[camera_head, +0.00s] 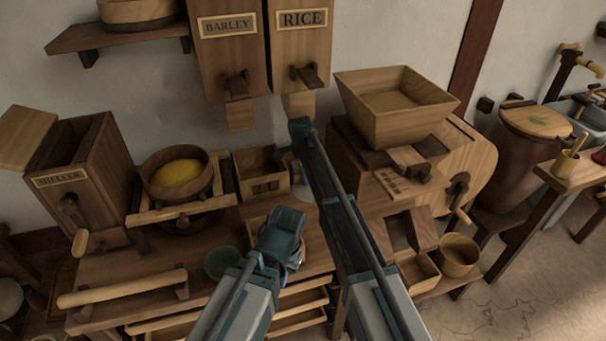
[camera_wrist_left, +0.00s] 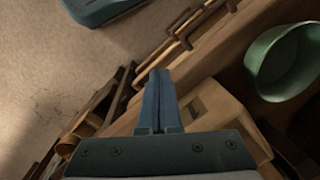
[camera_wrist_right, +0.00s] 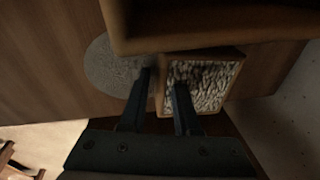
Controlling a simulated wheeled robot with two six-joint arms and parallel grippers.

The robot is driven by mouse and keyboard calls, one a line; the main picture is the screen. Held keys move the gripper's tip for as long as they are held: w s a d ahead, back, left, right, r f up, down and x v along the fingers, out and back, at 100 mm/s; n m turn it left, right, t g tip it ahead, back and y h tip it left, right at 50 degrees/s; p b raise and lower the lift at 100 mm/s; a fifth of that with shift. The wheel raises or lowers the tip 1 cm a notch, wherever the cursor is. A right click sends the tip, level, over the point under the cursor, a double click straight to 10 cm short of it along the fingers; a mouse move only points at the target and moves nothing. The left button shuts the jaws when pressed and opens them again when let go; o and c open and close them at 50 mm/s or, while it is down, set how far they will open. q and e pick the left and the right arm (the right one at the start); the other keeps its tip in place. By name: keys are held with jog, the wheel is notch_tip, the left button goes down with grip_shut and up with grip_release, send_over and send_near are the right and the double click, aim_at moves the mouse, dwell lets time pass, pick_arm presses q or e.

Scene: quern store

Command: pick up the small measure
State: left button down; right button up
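In the right wrist view, a small square wooden box full of pale grain (camera_wrist_right: 205,85), which looks like the small measure, stands just beyond my right gripper (camera_wrist_right: 160,85). The fingers are apart, one on each side of the box's left wall; I cannot tell if either touches it. In the head view my right gripper (camera_head: 300,125) is below the rice bin (camera_head: 303,45), and the box is not clearly seen there. My left gripper (camera_head: 285,222) hangs over the bench; its fingers (camera_wrist_left: 158,100) are together and empty.
A wooden part overhangs the box in the right wrist view (camera_wrist_right: 200,25), beside a grey disc (camera_wrist_right: 115,68). A hopper mill (camera_head: 395,100) stands right.

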grip_shut()
jog(key=shift+r, duration=0.1)
dwell(0.4)
